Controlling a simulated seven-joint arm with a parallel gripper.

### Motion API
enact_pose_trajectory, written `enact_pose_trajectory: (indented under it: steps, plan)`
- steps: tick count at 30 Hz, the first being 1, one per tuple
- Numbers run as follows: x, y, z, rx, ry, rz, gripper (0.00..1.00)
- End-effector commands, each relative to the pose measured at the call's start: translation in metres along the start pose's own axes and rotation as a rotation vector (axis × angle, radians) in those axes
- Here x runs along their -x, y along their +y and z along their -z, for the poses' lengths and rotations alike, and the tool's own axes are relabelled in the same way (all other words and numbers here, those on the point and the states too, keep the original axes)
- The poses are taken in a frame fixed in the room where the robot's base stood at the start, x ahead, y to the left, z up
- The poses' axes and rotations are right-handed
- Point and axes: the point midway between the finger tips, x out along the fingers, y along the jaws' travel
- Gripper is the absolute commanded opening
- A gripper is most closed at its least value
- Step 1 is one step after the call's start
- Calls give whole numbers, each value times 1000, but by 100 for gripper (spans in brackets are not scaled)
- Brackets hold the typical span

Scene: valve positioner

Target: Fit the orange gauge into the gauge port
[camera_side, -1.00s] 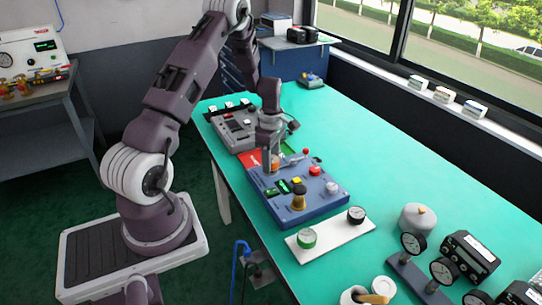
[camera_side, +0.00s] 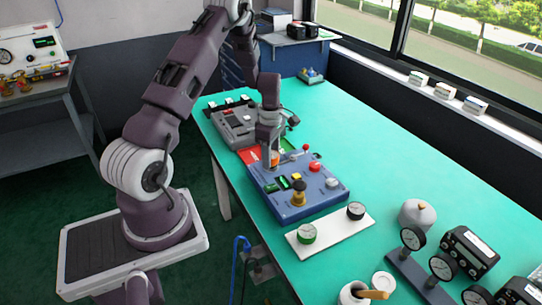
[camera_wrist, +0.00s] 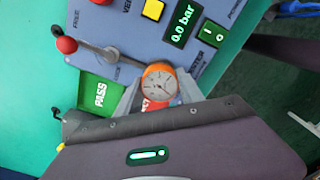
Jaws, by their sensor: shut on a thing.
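The orange gauge (camera_wrist: 159,83) is held between the two fingers of my gripper (camera_wrist: 158,92) in the wrist view, its white dial facing the camera. In the side view my gripper (camera_side: 270,161) points down over the far left end of the blue panel (camera_side: 318,206), with a bit of the orange gauge (camera_side: 275,159) showing at its fingers. I cannot make out the gauge port; the gripper and gauge may hide it. Whether the gauge touches the panel is unclear.
A lever with a red ball (camera_wrist: 66,45) runs close beside the gauge. Green PASS (camera_wrist: 99,92) and red (camera_side: 250,155) areas lie by the panel. A white tray (camera_side: 330,233) holds green (camera_side: 307,234) and black (camera_side: 356,210) gauges.

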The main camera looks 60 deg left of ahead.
Motion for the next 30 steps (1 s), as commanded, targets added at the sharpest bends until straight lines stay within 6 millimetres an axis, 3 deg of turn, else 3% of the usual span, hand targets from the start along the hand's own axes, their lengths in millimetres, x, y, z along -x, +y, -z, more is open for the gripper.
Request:
enact_pose_trajectory:
  steps: [23, 24, 25, 30]
  plan:
    - [-12, 0, 0, -2, -1, 0, 0]
    - [-12, 0, 0, -2, -1, 0, 48]
    - [-12, 0, 0, -2, -1, 0, 53]
    - [-12, 0, 0, -1, -1, 0, 53]
